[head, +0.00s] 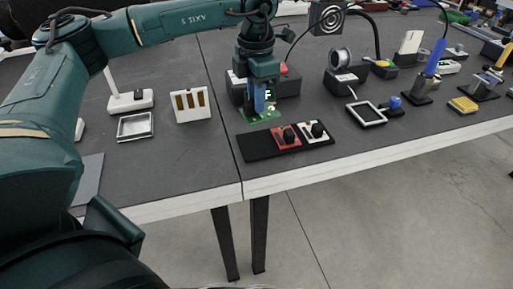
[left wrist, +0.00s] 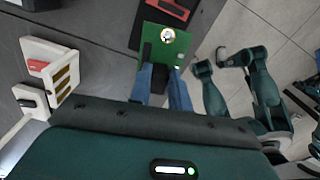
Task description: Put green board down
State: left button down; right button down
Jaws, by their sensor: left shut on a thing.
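The green board (head: 249,115) is a small circuit board with a bright round part on it, clearest in the left wrist view (left wrist: 178,53). My left gripper (head: 262,106) points down with blue fingers and is shut on the board's near edge in the left wrist view (left wrist: 164,84). The board is roughly level, close over or on the dark table, just behind a black tray (head: 258,148). Whether it touches the table I cannot tell. In the left wrist view it overlaps part of the tray. My right gripper is not in view.
The tray holds a red module (head: 286,138) and a white module (head: 318,131) at its right; its left part is bare. A white slotted holder (head: 191,104) and a metal tray (head: 135,126) stand to the left.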

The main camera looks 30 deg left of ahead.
aim_at(253, 114)
pick_arm(q)
jog(key=shift+w+a+n, duration=0.1)
jog(key=shift+a+n, duration=0.3)
jog(key=shift+n, duration=0.7)
notch_tip(253, 114, down, 5)
jog(key=shift+f+b, duration=0.2)
jog(key=shift+b, duration=0.1)
jog(key=shift+f, duration=2.25)
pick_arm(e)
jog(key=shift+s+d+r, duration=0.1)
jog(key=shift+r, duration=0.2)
pick_arm(q)
jog(key=shift+f, duration=0.15)
jog(key=c, duration=1.3)
grip_release()
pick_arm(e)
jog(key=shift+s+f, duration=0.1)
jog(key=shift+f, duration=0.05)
